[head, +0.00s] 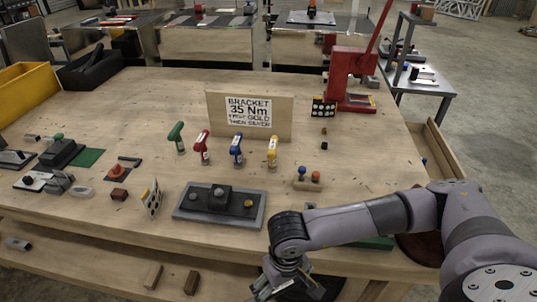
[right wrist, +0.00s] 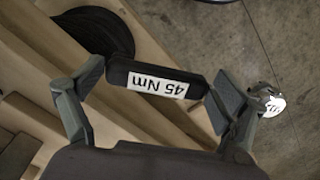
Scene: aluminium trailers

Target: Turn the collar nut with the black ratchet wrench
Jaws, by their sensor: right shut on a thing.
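My right gripper (head: 288,284) hangs low in front of the table's front edge in the head view. In the right wrist view its fingers (right wrist: 155,88) are shut on a black handle (right wrist: 122,75) with a white label reading "45 Nm" upside down, apparently the black ratchet wrench. The wrench's working end is not clear. On the table a grey plate (head: 185,214) carries a dark block (head: 216,203) with a gold fastener (head: 248,203) at its right. I cannot tell which part is the collar nut. My left gripper is out of view.
Green (head: 177,135), red (head: 202,147), blue (head: 237,149) and yellow (head: 272,150) handles stand before a sign (head: 249,111) reading "BRACKET 35 Nm first gold then silver". A red press (head: 345,85) stands at the back right. Wooden blocks (head: 153,276) lie on the lower shelf.

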